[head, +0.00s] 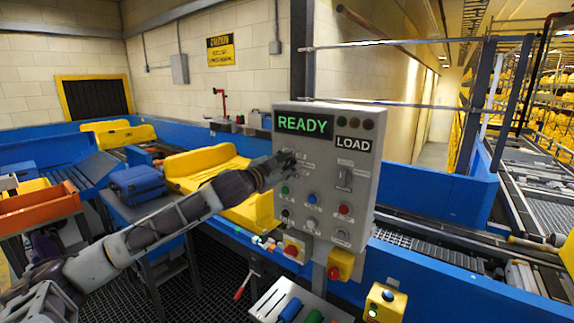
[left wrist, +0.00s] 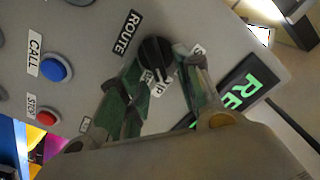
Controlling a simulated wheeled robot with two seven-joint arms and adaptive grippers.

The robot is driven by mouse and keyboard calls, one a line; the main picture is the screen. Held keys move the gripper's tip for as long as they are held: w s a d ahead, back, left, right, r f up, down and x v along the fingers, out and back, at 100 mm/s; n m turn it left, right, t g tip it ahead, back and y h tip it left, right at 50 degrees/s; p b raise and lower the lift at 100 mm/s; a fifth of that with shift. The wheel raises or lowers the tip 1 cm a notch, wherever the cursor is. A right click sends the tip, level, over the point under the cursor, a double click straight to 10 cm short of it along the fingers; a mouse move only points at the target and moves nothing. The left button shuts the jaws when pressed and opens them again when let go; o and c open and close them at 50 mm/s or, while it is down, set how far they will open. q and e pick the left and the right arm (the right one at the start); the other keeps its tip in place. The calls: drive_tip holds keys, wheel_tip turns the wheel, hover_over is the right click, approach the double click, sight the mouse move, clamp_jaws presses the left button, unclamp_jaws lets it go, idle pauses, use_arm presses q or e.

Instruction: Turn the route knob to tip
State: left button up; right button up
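The route knob (left wrist: 156,52) is a round black knob on the grey control panel (head: 330,225). The ROUTE label (left wrist: 128,32) is beside it in the left wrist view. Labels by the knob are partly covered by my fingers; one reads "IP" at its end. My left gripper (left wrist: 158,58) is at the panel, with one finger on each side of the knob and the fingertips close against it. In the head view, the left gripper (head: 285,165) hides the knob. Which way the knob points is hard to tell. My right gripper is not in view.
The panel has a lit READY display (head: 304,124), a LOAD sign (head: 353,144), a blue CALL button (left wrist: 57,67) and a red STOP button (left wrist: 47,117). A switch (head: 344,178) is to the right. A yellow tray (head: 205,165) and blue conveyor walls lie behind my left arm.

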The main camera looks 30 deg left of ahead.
use_arm(q)
drive_tip(key=shift+s, duration=0.45)
drive_tip(key=s, duration=1.1)
drive_tip(key=shift+a, duration=0.45)
idle(1.2)
idle(0.7)
